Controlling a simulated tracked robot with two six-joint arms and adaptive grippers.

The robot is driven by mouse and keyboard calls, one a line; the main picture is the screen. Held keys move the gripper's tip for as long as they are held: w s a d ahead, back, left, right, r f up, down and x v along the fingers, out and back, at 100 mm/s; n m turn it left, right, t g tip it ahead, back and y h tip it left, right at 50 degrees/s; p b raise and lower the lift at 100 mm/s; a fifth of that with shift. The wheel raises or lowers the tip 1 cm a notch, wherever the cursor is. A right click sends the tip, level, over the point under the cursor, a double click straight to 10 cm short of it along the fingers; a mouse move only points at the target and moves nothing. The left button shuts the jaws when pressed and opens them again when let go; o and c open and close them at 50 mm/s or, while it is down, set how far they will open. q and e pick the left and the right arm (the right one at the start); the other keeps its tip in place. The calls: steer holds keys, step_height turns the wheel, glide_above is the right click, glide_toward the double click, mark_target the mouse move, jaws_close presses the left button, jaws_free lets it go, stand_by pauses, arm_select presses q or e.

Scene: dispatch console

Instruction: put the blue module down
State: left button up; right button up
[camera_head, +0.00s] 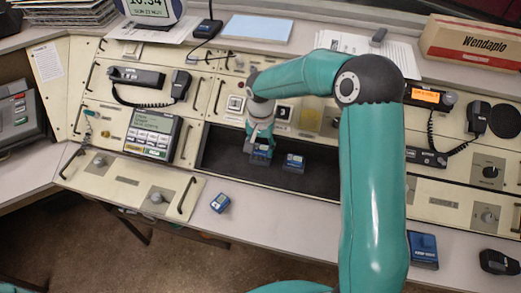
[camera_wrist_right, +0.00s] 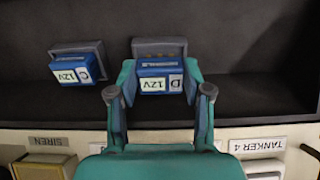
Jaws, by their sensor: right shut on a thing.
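My right gripper (camera_head: 260,142) reaches down into the dark recess of the console. It is shut on a blue module (camera_head: 261,154) with a white label reading 12V and D. In the right wrist view, the fingertips (camera_wrist_right: 157,78) are on both sides of this module (camera_wrist_right: 153,85). A grey holder (camera_wrist_right: 158,46) with small contacts shows just behind it; I cannot tell whether the module is seated in it. A second blue module (camera_head: 294,162), marked C (camera_wrist_right: 76,71), sits in another grey holder beside it. My left gripper is not in view.
Another small blue module (camera_head: 220,203) lies on the desk edge in front. A blue box (camera_head: 423,249) and a black device (camera_head: 499,262) are at right. A keypad unit (camera_head: 150,135) and radio handset (camera_head: 180,86) stand left of the recess (camera_head: 225,153). The recess floor has free room.

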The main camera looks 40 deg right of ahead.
mark_target(261, 150)
steer(key=shift+f, duration=0.8)
steer(key=o, duration=1.2)
steer(key=shift+f, duration=0.1)
step_height(261, 150, up, 12)
